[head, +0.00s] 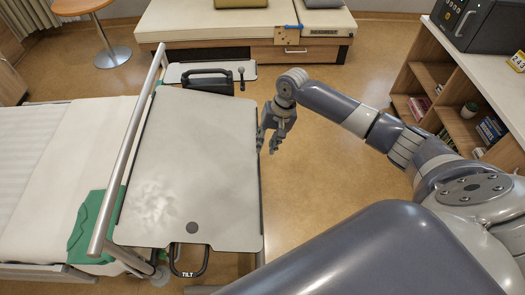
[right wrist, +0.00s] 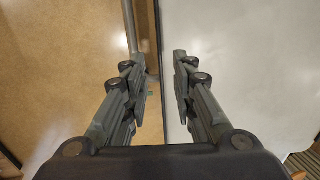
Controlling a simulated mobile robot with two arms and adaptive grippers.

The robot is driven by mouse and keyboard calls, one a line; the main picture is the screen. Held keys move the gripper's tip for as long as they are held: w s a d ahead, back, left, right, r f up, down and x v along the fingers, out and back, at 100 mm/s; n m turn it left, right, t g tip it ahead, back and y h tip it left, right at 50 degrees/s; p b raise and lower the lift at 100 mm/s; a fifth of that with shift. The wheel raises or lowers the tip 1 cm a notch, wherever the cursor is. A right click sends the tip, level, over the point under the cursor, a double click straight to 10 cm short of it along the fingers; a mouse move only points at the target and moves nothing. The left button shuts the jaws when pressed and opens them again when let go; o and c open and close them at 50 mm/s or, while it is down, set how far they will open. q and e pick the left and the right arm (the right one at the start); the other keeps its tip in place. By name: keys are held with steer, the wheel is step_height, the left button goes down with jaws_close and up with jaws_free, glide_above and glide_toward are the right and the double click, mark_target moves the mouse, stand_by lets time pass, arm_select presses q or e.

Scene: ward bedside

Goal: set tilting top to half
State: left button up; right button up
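The tilting top (head: 200,150) is a pale grey panel over the bed's right side in the head view; it looks close to flat, but its exact angle is hard to judge. A dark loop handle marked TILT (head: 189,272) sticks out below its near edge. My right gripper (head: 267,148) is at the top's right edge, fingers pointing down, open and empty. In the right wrist view the open gripper (right wrist: 153,62) has the edge of the pale top (right wrist: 235,70) between its fingers; whether they touch it I cannot tell. My left gripper is not in view.
A side shelf with a black handle (head: 208,73) and a small dark knob lever (head: 241,76) lies beyond the top. A grey rail (head: 128,150) runs along its left, beside the bed (head: 50,170). A bookshelf (head: 435,75) stands at right. Floor right of the top is clear.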

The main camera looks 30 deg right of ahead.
steer(key=v, duration=0.5)
stand_by(0.4)
